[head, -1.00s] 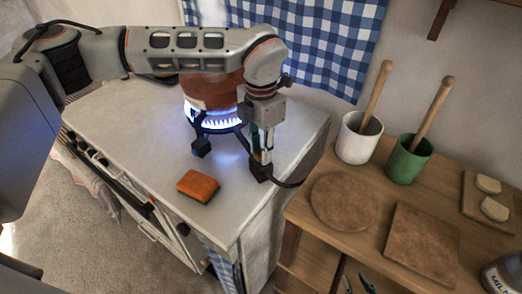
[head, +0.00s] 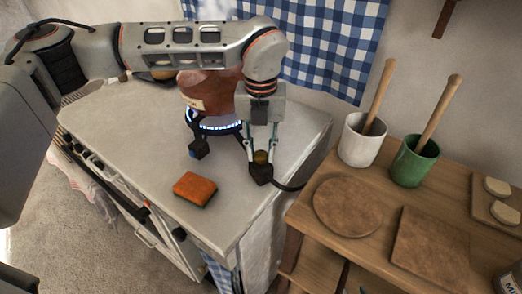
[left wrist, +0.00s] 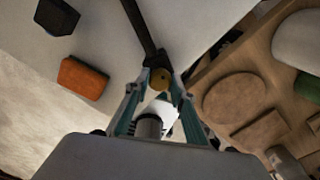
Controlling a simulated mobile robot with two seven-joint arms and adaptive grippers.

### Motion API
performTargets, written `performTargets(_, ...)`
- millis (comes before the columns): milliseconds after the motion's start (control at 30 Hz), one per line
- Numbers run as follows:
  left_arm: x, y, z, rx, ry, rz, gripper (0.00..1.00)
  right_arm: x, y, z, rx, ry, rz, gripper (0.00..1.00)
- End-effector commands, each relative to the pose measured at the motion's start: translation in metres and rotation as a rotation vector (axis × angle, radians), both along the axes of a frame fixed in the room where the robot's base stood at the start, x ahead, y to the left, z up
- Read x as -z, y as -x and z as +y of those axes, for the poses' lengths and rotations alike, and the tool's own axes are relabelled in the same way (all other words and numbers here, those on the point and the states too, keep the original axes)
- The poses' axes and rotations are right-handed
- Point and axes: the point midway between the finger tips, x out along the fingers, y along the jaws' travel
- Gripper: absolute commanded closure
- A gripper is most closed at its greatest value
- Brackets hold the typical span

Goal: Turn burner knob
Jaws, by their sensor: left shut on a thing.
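The burner (head: 228,128) sits on the white counter, with a low blue flame under a reddish-brown pot (head: 208,92). A small brass-coloured knob (head: 261,157) stands on a black valve block (head: 261,174) near the counter's right edge. In the left wrist view the knob (left wrist: 160,78) lies between my fingertips. My left gripper (head: 261,150) points down from above and is shut on the knob, its fingers on both sides. It also shows in the left wrist view (left wrist: 161,86). My right gripper is not in view.
An orange sponge (head: 195,189) lies on the counter in front of the burner. A wooden side table to the right bears a white crock (head: 358,150), a green crock (head: 408,168) and flat boards (head: 348,206). A checked curtain (head: 335,50) hangs behind.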

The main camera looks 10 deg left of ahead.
Motion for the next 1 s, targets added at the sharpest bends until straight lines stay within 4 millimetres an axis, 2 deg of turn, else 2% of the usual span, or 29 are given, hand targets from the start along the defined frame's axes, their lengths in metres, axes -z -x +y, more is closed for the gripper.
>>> performTargets(300, -0.0016, -0.0011, 0.0003, -0.138, 0.001, -0.003, 0.97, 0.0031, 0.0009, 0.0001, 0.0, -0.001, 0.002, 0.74)
performTargets(867, -0.0023, -0.0015, 0.0002, -0.17, 0.001, -0.005, 0.97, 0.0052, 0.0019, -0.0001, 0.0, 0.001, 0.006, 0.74)
performTargets(900, -0.0023, -0.0015, 0.0002, -0.17, 0.001, -0.005, 0.74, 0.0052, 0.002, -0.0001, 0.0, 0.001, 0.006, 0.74)
performTargets(967, -0.0022, -0.0014, 0.0002, -0.17, 0.001, -0.004, 0.59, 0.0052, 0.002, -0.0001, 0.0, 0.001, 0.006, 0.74)
performTargets(1000, -0.002, -0.0013, 0.0002, -0.17, 0.001, -0.004, 0.59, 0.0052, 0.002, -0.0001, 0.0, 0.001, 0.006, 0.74)
